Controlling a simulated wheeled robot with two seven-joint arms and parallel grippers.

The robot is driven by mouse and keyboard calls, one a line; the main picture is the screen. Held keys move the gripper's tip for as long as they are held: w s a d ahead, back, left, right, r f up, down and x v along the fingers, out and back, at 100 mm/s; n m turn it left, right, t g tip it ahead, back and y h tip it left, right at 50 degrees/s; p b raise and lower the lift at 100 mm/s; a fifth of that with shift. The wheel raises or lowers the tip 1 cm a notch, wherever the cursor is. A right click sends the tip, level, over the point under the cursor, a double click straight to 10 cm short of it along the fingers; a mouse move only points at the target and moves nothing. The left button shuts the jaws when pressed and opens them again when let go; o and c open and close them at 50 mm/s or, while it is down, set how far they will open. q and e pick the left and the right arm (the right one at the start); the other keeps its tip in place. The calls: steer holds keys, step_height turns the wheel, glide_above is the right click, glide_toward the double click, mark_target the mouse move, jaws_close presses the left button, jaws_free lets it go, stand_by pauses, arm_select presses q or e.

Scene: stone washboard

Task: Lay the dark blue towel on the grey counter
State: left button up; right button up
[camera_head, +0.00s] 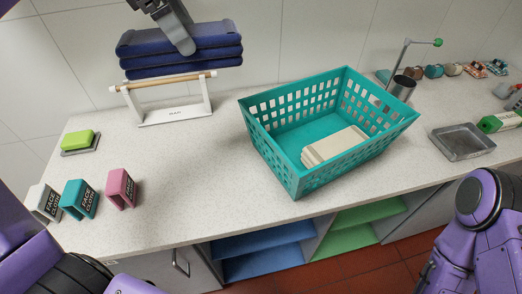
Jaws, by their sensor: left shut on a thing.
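The dark blue towel (215,52) is folded in thick layers at the upper left of the head view. My left gripper (187,46) comes down from the top edge and is shut on the towel. The towel hangs just above the wooden bar of a white towel rack (174,114); I cannot tell whether it touches the bar. The grey counter (190,175) is pale and speckled and runs across the view. My right arm shows at the lower right, but its gripper is out of view.
A teal basket (285,165) holding a folded cream cloth (335,146) stands mid-counter. Pink (121,189), teal (79,199) and white (45,202) face-cloth boxes are front left, green soap (78,140) behind. A metal tray (462,142) lies right. Counter between rack and front edge is clear.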

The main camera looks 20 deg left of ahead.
mark_target(191, 67)
arm_select(q)
steer(key=f+b, duration=0.1)
steer(key=s+f+b, duration=0.1)
steer(key=f, duration=0.1)
steer(key=shift+b, duration=0.4)
steer(key=f+b, duration=0.2)
steer(key=w+f+b, duration=0.1)
steer(key=f, duration=0.1)
steer(key=shift+f+b, duration=0.15)
steer(key=shift+b, duration=0.2)
steer(key=shift+f, duration=0.3)
step_height(191, 67, down, 27)
steer(key=shift+s+f+p, duration=0.15)
steer(key=shift+p, duration=0.75)
steer(key=o, duration=1.4)
steer(key=shift+f, duration=0.1)
steer(key=shift+r, duration=0.3)
steer(key=v, duration=1.1)
steer(key=shift+s+r+b, duration=0.2)
steer(key=shift+r+b, duration=0.05)
steer(key=shift+b, duration=0.15)
steer(key=shift+a, duration=0.1)
